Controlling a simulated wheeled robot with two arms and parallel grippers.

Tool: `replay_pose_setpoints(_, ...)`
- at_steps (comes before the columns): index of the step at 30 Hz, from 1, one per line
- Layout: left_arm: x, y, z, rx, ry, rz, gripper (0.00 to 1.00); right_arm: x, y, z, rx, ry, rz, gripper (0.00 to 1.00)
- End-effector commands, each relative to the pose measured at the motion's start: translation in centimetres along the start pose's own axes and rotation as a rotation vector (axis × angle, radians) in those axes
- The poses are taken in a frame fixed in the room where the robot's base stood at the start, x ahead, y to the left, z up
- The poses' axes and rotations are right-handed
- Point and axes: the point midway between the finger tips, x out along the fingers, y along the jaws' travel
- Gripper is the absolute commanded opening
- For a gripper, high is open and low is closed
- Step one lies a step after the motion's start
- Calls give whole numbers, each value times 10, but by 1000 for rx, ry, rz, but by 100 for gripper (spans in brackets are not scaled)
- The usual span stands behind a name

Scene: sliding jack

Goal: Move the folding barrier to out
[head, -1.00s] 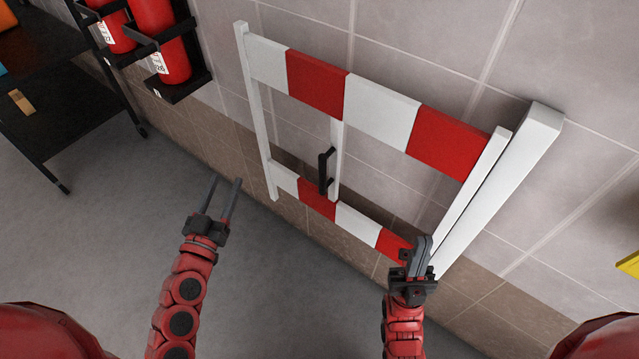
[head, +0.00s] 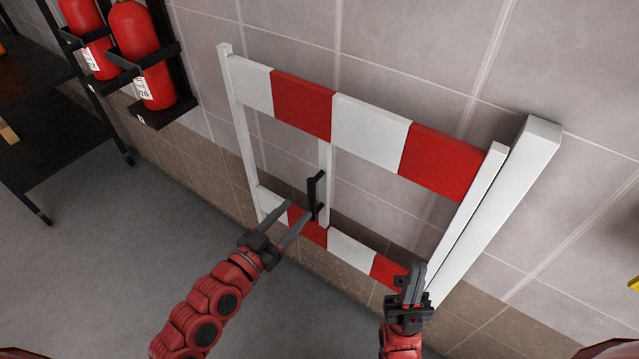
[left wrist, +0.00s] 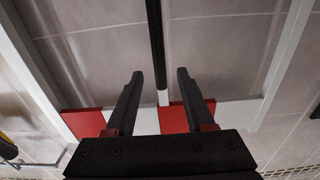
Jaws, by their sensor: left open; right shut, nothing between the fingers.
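The folding barrier (head: 371,129) has red and white striped rails in a white frame, standing along the tiled wall and joined to a thick white post (head: 497,207) at right. A black vertical handle (head: 312,192) sits on its middle upright. My left gripper (head: 300,214) is open, with its fingers pointing at the handle's lower part. In the left wrist view the black handle (left wrist: 155,45) runs down between and beyond the open fingers (left wrist: 157,78); I see no contact. My right gripper (head: 418,270) is shut and empty, in front of the barrier's lower right corner, hiding part of it.
Two red fire extinguishers (head: 143,55) hang in black brackets on the wall at upper left. A dark shelf rack (head: 65,130) stands at far left. The grey floor (head: 130,250) left of the barrier is clear.

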Motion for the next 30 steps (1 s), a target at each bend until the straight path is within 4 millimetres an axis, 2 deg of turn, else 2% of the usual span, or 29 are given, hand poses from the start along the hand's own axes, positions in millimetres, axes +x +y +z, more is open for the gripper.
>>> replay_pose_setpoints(9, 65, 2, -1, -4, 0, 4, 54, 12, 1, -2, 0, 0, 0, 0)
replay_pose_setpoints(15, 93, 1, 1, -3, -2, 2, 54, 14, 1, -2, 0, 0, 0, 0)
replay_pose_setpoints(20, 102, 2, 1, -2, -2, 2, 54, 14, 1, -2, 0, 0, 0, 0)
replay_pose_setpoints(27, 102, 2, 1, -2, -2, 1, 54, 14, 1, -2, 0, 0, 0, 0)
replay_pose_setpoints(28, 102, 2, 1, -2, -2, 1, 52, 14, 1, -2, 0, 0, 0, 0)
replay_pose_setpoints(30, 102, 1, 1, -2, -2, 1, 39, 14, 1, -2, 0, 0, 0, 0)
